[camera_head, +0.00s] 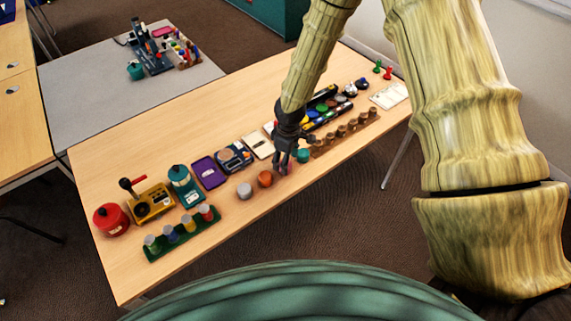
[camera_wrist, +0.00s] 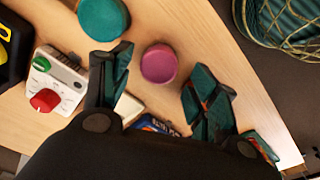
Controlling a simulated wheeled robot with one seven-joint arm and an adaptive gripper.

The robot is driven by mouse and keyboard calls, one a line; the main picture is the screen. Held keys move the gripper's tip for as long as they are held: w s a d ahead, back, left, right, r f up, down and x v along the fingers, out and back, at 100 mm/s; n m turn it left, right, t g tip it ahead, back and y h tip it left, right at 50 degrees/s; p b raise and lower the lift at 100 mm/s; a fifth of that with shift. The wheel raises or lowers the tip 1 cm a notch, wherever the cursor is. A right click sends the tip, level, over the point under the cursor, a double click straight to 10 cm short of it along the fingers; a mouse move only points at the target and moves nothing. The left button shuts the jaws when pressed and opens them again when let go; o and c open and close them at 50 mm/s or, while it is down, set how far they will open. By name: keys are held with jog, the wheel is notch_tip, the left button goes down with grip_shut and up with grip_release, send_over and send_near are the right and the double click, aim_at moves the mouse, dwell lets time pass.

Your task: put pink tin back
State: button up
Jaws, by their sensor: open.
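The pink tin (camera_wrist: 158,63) is a round, flat-topped tin standing on the wood table in the wrist view. My gripper (camera_wrist: 160,68) is open, one finger to each side of the tin in the picture; I cannot tell whether either touches it. In the head view my gripper (camera_head: 291,156) is low over the front part of the table, and its fingers largely hide the pink tin. A teal tin (camera_wrist: 103,18) stands close by, up and left of the pink one in the wrist view; it also shows in the head view (camera_head: 303,155).
An orange round item (camera_head: 265,179) and a grey one (camera_head: 244,191) stand left of my gripper. A green rack (camera_head: 180,237) with several coloured pieces lies at the front left. A white device with knobs (camera_wrist: 58,80) is beside my left finger. The table's front edge is near.

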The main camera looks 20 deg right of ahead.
notch_tip(320, 180, up, 8)
jog(key=b, duration=0.1)
jog(key=shift+s+d+r+b, duration=0.2)
jog(key=shift+s+r+b, duration=0.05)
jog(key=shift+b, duration=0.15)
dwell(1.4)
